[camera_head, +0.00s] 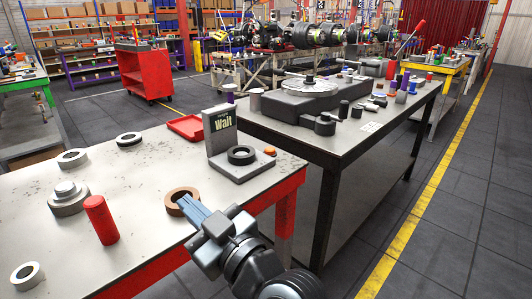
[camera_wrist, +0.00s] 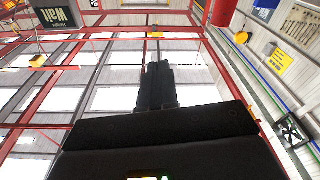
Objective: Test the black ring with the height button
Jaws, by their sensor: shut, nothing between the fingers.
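A black ring (camera_head: 241,155) lies flat on the grey base of the test stand (camera_head: 232,172). The stand's upright display (camera_head: 220,123) reads "Wait"; it also shows at the top left of the wrist view (camera_wrist: 58,17). An orange button (camera_head: 270,151) sits at the base's right side, beside the ring. My gripper (camera_head: 186,201) is shut and empty, in front of the stand and to its left. Its fingertips overlap a brown ring (camera_head: 171,208) in the head view; I cannot tell whether they touch it. The shut fingers (camera_wrist: 155,80) also show in the wrist view.
The table (camera_head: 140,185) also holds a red cylinder (camera_head: 101,220), a stepped grey part (camera_head: 68,198), a dark ring (camera_head: 129,139), pale rings (camera_head: 72,158) and a red tray (camera_head: 186,127). A second table (camera_head: 345,145) with a large grey housing stands close behind the stand.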

